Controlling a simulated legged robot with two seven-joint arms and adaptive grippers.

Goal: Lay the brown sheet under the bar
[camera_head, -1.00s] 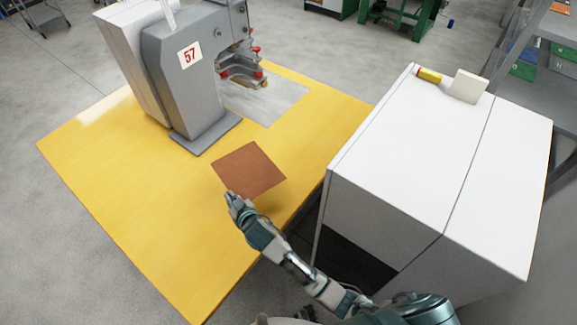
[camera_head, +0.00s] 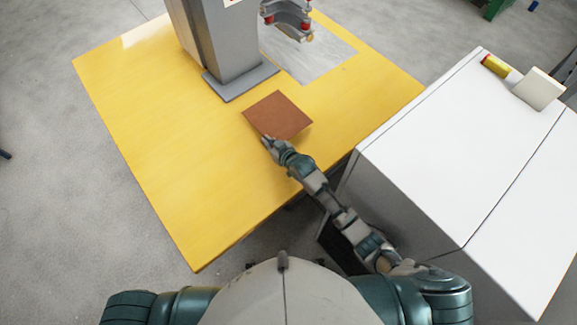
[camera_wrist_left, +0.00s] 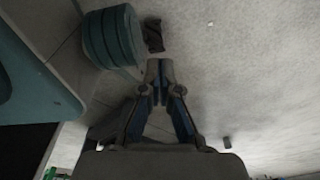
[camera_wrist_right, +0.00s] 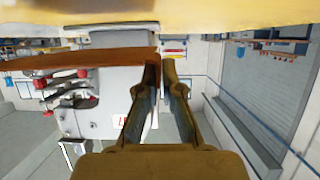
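The flat, square brown sheet (camera_head: 278,114) is in front of the grey machine's foot. It also shows nearly edge-on in the right wrist view (camera_wrist_right: 75,62), clear of the yellow table. My right gripper (camera_head: 268,143) is shut on its near corner. Its fingers (camera_wrist_right: 161,66) hide the gripped part. The machine's grey curved jaw (camera_head: 290,20) with red knobs is at the top edge, beyond the sheet; I cannot single out the bar there. My left gripper (camera_wrist_left: 160,75) is shut and empty over the floor, outside the head view.
The yellow table (camera_head: 175,170) is clear on its left and near side. The grey machine (camera_head: 222,45) stands on it, beside a grey plate (camera_head: 325,55). A white cabinet (camera_head: 440,140) on the right, close to my right arm, carries a yellow-and-red item (camera_head: 495,66) and a white block (camera_head: 539,88).

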